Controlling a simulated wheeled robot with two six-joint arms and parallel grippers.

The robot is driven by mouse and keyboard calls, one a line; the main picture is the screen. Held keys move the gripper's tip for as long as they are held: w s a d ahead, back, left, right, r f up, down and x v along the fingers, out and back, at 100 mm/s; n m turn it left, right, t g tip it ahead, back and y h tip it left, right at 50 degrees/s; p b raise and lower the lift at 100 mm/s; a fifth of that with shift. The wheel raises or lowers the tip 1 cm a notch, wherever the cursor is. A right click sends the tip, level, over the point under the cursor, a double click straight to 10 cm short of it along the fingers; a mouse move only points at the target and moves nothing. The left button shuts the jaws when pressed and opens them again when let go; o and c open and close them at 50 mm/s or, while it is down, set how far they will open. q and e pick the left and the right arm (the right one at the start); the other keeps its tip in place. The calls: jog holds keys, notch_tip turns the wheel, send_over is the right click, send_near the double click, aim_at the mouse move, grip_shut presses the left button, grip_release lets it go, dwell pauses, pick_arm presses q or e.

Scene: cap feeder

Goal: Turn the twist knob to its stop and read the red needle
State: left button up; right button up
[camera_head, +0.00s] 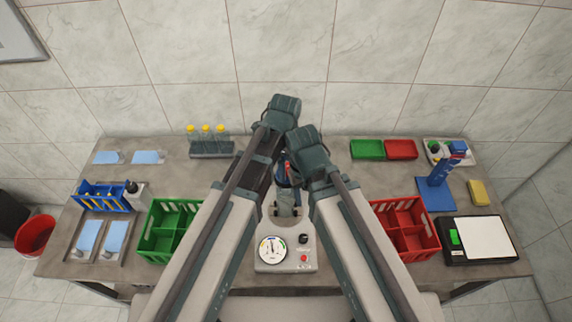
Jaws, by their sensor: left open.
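A pale cap feeder (286,262) stands at the front middle of the table. Its round white dial (272,250) has a coloured arc; a thin needle seems to point roughly upward, but its colour and exact reading are too small to tell. A black twist knob (303,239) sits right of the dial, above a red button (304,258). My left gripper (287,209) is open, behind the dial and knob, over the rear part of the feeder, and apart from the knob. My arms hide much of the middle. My right gripper is hidden from view.
A green crate (151,232) stands left and a red crate (431,245) right of the feeder. Yellow-capped bottles (206,135), green (367,141) and red trays (401,150) are at the back. A black-framed scale (453,254) is front right.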

pick_arm(q)
jog(key=shift+r+p, duration=3.05)
jog(key=shift+r, duration=0.25)
jog(key=shift+a, duration=0.1)
jog(key=s+a+n, duration=0.3)
jog(key=a+n, duration=0.5)
jog(key=n, duration=0.2)
jog(key=s+a+n, duration=0.2)
jog(key=a+n, duration=0.7)
jog(key=n, duration=0.1)
jog(key=s+d+f+m+b, duration=0.1)
jog(key=s+d+f+b, duration=0.2)
jog(key=f+b, duration=0.6)
jog(key=s+d+f+m+y+b, duration=0.1)
jog(key=s+d+f+m+b, duration=0.1)
jog(key=d+f+b, duration=0.6)
jog(key=shift+s+f+b, duration=0.5)
jog(key=shift+f+b, duration=0.15)
jog(key=shift+b, duration=0.05)
jog(key=shift+d, duration=0.1)
